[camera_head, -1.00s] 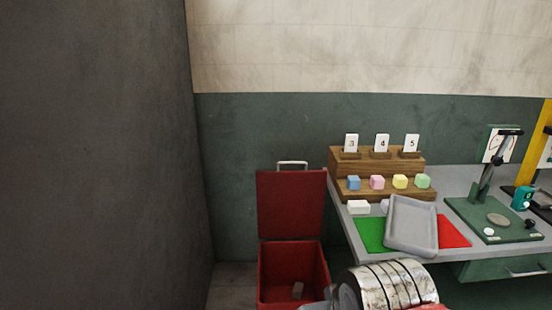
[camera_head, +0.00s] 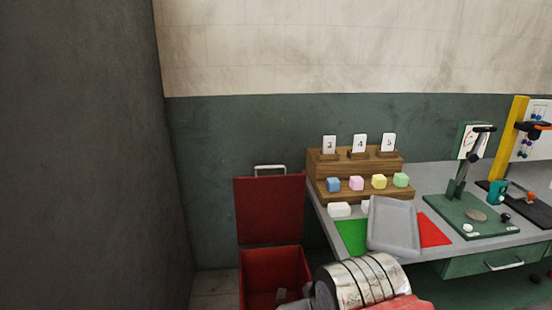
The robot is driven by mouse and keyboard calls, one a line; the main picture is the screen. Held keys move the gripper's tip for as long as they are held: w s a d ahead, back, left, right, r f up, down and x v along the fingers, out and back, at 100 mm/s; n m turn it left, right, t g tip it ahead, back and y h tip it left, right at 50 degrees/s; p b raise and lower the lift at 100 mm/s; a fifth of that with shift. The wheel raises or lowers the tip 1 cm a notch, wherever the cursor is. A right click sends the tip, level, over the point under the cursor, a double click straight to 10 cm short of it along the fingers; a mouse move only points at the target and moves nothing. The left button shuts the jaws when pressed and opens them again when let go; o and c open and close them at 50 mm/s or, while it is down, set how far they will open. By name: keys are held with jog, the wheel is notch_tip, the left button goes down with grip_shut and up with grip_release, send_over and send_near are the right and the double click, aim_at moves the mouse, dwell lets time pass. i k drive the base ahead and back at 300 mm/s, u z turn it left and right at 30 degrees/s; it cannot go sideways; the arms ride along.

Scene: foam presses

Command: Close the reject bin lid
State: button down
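The red reject bin (camera_head: 274,262) stands on the floor left of the bench. Its red lid (camera_head: 270,210) is open and stands upright at the back of the bin, with a metal handle (camera_head: 270,169) on its top edge. Part of my arm shows at the bottom, in front of the bin's right side. My gripper's fingertips do not show, so I cannot see whether it is open or shut.
The grey bench (camera_head: 319,213) is right of the bin, with a tilted grey tray (camera_head: 393,226), green and red mats, a wooden rack (camera_head: 330,188) with coloured cubes, and a green press (camera_head: 470,215). A dark wall (camera_head: 80,160) fills the left. Some floor shows left of the bin.

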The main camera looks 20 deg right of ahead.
aim_at(268, 209)
jog(key=i, duration=0.85)
jog(key=u, duration=0.05)
